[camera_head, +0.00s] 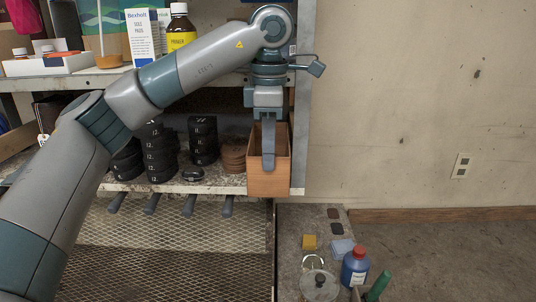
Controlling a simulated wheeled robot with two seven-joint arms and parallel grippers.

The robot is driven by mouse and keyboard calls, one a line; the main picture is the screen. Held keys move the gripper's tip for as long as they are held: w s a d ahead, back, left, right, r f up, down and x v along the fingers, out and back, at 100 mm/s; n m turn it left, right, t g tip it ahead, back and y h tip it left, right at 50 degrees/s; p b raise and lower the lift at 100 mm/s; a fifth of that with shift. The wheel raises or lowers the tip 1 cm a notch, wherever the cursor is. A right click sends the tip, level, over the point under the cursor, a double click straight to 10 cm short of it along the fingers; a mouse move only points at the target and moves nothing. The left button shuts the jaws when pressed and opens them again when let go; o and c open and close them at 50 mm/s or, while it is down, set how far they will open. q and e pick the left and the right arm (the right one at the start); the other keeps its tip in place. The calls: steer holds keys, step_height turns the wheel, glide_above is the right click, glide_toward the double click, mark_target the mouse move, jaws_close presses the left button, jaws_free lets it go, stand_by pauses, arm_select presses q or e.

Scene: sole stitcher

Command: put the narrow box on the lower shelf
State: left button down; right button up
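The narrow box (268,182) is a tan, open-topped wooden box. It is upright at the right end of the lower shelf (227,188), and its front face covers part of the shelf's front edge. Whether its base rests fully on the shelf cannot be seen. My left gripper (268,160) points straight down at the box from above. One finger lies in front of the box's front wall, overlapping its top edge. The other finger is hidden behind it, so the gap and the grip cannot be judged. My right gripper is out of view.
Stacked black discs (160,153) and brown discs (233,156) stand left of the box, the brown ones close beside it. A metal shelf post (301,105) rises at its right. Below right, a bench (293,240) carries a blue bottle (355,269) and a glass jar (319,286).

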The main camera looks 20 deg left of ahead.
arm_select(q)
steer(key=shift+w+a+f+b, duration=0.1)
steer(key=shift+w+f+b, duration=0.1)
steer(key=shift+f+b, duration=0.25)
stand_by(0.3)
steer(key=c, duration=1.9)
jaws_free()
steer(key=shift+c, duration=0.2)
steer(key=shift+f, duration=0.1)
steer(key=shift+c, duration=0.3)
